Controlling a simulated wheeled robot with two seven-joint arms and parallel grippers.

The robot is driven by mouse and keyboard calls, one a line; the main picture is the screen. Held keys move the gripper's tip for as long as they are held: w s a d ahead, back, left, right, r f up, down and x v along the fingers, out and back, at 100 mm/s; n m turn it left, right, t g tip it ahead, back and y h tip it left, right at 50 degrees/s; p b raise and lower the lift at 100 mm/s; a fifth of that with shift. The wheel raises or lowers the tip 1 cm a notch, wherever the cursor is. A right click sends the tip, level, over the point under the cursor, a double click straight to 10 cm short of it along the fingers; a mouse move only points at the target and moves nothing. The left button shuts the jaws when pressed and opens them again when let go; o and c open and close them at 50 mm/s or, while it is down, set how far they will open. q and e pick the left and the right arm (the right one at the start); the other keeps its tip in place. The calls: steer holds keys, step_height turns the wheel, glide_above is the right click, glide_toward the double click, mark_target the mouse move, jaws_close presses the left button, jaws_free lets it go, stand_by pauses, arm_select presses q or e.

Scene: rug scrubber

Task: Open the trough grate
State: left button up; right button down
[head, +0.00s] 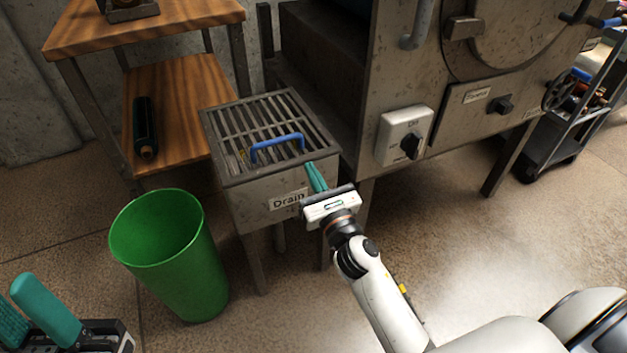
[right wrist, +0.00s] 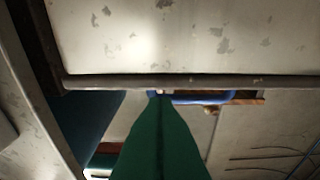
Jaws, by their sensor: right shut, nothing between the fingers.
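The trough grate (head: 258,116) is a grid of metal bars lying flat on top of a metal trough (head: 250,196) labelled "Drain". A blue handle (head: 277,147) stands up near its front edge; part of a blue bar (right wrist: 205,98) also shows beyond the fingertips in the right wrist view. My right gripper (head: 311,168) is shut and empty, at the trough's front right corner, just right of the handle. Its teal fingers (right wrist: 160,110) are pressed together in the right wrist view. Contact with the trough cannot be told. My left gripper (head: 28,296) is open at the bottom left, away from the trough.
A green bin (head: 170,262) stands in front left of the trough. A wooden shelf unit (head: 178,92) holding a dark bottle (head: 145,128) is to the left. A large metal machine (head: 345,75) with a dial is close on the right. The floor at right front is clear.

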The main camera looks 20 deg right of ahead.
mark_target(301, 158)
steer(key=w, duration=0.4)
steer(key=w+r, duration=0.1)
steer(key=w, duration=0.1)
steer(key=shift+a, duration=0.15)
steer(key=shift+r, duration=0.1)
